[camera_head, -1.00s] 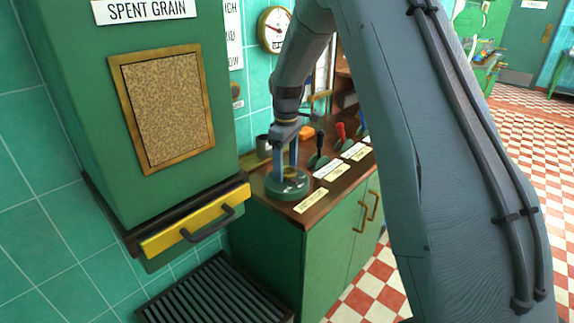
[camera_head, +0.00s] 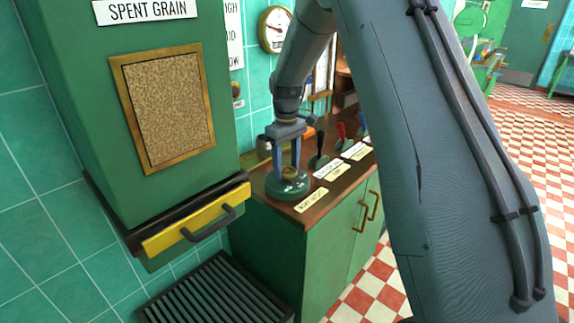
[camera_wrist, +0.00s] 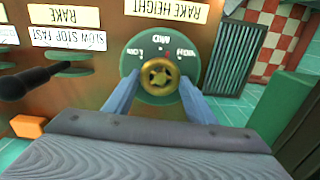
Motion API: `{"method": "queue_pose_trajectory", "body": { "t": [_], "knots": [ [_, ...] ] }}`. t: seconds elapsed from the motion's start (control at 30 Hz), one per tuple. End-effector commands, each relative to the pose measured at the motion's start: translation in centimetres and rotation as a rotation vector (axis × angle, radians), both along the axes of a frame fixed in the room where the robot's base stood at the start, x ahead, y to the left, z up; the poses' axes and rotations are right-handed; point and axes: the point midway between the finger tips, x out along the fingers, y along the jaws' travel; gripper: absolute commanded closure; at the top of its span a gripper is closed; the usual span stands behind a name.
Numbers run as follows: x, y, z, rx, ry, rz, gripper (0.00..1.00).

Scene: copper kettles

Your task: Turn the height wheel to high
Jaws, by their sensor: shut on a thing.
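The height wheel is a small brass knob (camera_wrist: 158,77) with a star-shaped centre, on a round green dial (camera_wrist: 133,87) marked LOW, MID and HIGH. A plate reading RAKE HEIGHT (camera_wrist: 166,9) lies beside it, upside down in the wrist view. A tiny reddish mark shows between MID and HIGH; I cannot tell whether it is the pointer. In the head view the green dial (camera_head: 288,192) sits on the near end of the wooden counter. My gripper (camera_head: 289,172) points down and is shut on the brass wheel, one blue-grey finger on each side.
Black and red levers (camera_head: 341,133) stand farther along the counter (camera_head: 312,215). A black lever (camera_wrist: 35,80) and an orange block (camera_wrist: 27,126) show in the wrist view. The spent grain hopper (camera_head: 90,120) with its yellow drawer (camera_head: 195,220) is close on the left. A dark floor grate (camera_head: 215,290) lies below.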

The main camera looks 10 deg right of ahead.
Motion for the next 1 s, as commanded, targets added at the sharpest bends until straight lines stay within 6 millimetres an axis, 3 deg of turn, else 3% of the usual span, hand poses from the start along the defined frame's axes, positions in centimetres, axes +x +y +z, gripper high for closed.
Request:
{"method": "queue_pose_trajectory", "body": {
  "t": [0.5, 1.0],
  "knots": [
    [0.25, -0.19, 0.22, -0.001, -0.007, -0.416, 0.72],
    [0.30, -0.19, 0.27, 0.001, -0.009, -0.563, 0.72]
  ]
}}
